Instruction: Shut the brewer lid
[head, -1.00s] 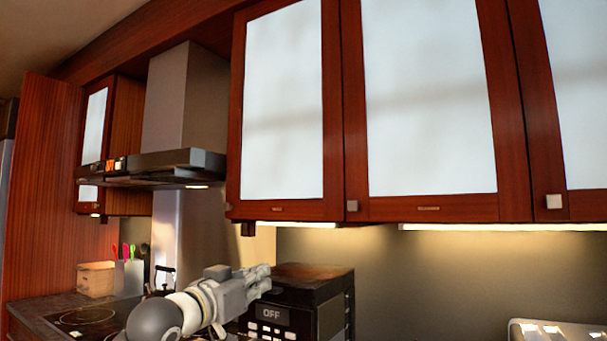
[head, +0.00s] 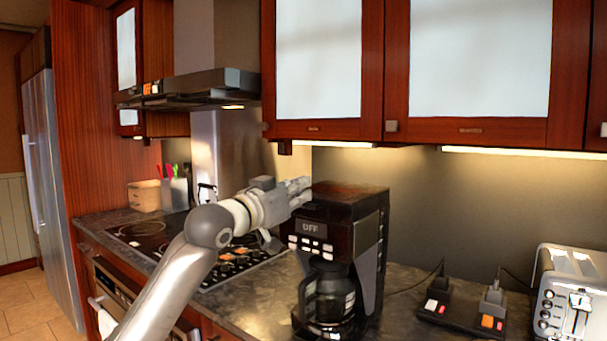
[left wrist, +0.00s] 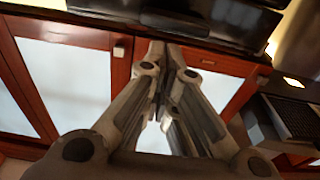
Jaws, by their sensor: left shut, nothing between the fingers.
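The brewer (head: 368,262) is a black coffee maker on the counter, with an "OFF" display and a glass carafe (head: 332,298) in its front bay. Its lid (head: 352,192) looks flat and level on top, with no raised part showing; a small gap cannot be ruled out. My left gripper (head: 304,190) is shut and empty at the lid's front left edge. I cannot tell whether it touches. In the left wrist view its fingers (left wrist: 160,68) are together, with a dark surface, likely the brewer, beyond them. My right gripper is not in view.
A toaster (head: 572,295) stands at the right, with a power strip (head: 462,312) between it and the brewer. A stove top (head: 150,232) and a range hood (head: 190,88) are at the left. Wall cabinets (head: 480,70) hang above the brewer.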

